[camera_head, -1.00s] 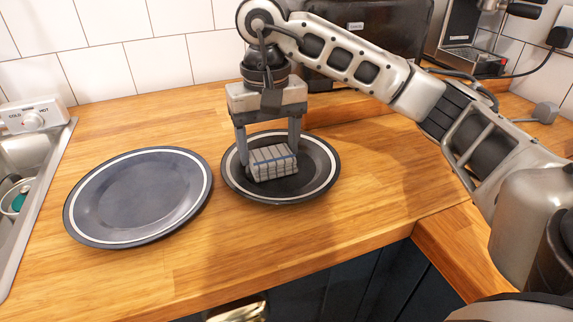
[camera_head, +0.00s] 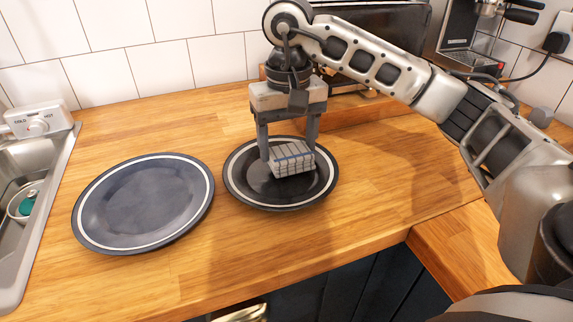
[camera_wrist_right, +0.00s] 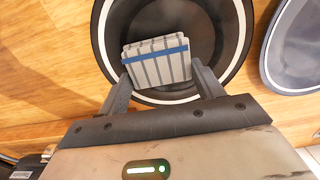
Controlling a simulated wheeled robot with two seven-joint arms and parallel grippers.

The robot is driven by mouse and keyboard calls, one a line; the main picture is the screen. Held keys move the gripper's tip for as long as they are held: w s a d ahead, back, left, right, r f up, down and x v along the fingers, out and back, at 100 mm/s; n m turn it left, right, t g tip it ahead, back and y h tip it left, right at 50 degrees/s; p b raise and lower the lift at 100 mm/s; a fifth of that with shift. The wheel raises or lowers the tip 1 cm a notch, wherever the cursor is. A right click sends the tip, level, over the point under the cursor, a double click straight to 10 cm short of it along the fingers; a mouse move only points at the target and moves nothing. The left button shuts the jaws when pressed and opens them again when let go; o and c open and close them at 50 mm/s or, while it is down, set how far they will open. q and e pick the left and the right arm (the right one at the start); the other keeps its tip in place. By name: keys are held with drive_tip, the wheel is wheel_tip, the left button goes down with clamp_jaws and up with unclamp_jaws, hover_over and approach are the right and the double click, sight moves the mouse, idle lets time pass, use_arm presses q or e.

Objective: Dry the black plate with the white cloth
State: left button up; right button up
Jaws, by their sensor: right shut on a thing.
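The black plate (camera_head: 237,185) with a white rim line lies on the wooden counter. It is deep, like a shallow bowl, and also shows in the right wrist view (camera_wrist_right: 214,40). My right gripper (camera_head: 288,150) points down over it, shut on the folded white cloth (camera_head: 293,161), which has grey stripes and a blue band. In the right wrist view the cloth (camera_wrist_right: 157,62) sits between the fingertips (camera_wrist_right: 160,82), inside the plate's outline. It seems to rest on the plate's inner surface, but contact is hard to confirm. My left gripper is not in view.
A second dark plate (camera_head: 143,203), flatter and wider, lies to the left, also in the wrist view (camera_wrist_right: 300,50). A sink (camera_head: 40,195) is at the far left, and a coffee machine (camera_head: 472,45) at the back right. The counter in front is clear.

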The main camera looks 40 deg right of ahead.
drive_tip(key=shift+s+d, duration=0.25)
drive_tip(key=shift+d, duration=0.6)
drive_tip(key=shift+r+p, duration=1.65)
drive_tip(key=shift+r, duration=0.35)
